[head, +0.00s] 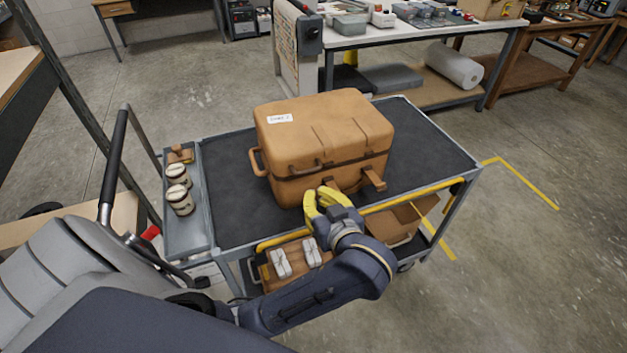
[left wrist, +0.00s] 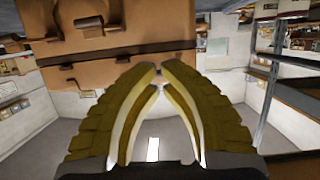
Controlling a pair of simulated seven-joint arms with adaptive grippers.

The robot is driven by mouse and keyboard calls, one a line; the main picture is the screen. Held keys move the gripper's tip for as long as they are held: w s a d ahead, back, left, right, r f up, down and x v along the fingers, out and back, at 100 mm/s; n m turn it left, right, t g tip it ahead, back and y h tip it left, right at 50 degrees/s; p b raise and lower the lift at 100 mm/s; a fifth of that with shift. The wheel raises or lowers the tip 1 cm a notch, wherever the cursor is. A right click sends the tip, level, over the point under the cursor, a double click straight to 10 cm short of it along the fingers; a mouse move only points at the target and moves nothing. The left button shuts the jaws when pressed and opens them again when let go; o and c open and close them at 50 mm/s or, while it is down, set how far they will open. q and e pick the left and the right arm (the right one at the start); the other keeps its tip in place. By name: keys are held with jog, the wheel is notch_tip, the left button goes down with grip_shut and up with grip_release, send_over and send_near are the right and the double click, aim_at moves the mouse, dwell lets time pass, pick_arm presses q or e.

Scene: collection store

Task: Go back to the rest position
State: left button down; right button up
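My left gripper (head: 326,197) has yellow fingers and is in front of the near side of a tan case (head: 325,130), by its brown latches. In the left wrist view the fingertips (left wrist: 160,70) come together with nothing seen between them, and the case (left wrist: 120,35) is beyond them. I cannot tell whether the fingers touch the case. The case is closed, has a white label on its lid and stands on the dark top of a cart (head: 430,155). My right gripper is not in view.
A side tray (head: 185,232) on the cart's left holds lidded jars (head: 178,190). The cart has a black push handle (head: 113,165) and a yellow front rail (head: 415,192); open boxes (head: 395,222) sit below. A workbench (head: 420,30) stands behind. The floor to the right is clear.

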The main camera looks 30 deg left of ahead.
pick_arm(q)
jog(key=shift+s+d+f, duration=0.4)
jog(key=shift+d+f, duration=0.15)
jog(key=shift+f, duration=0.25)
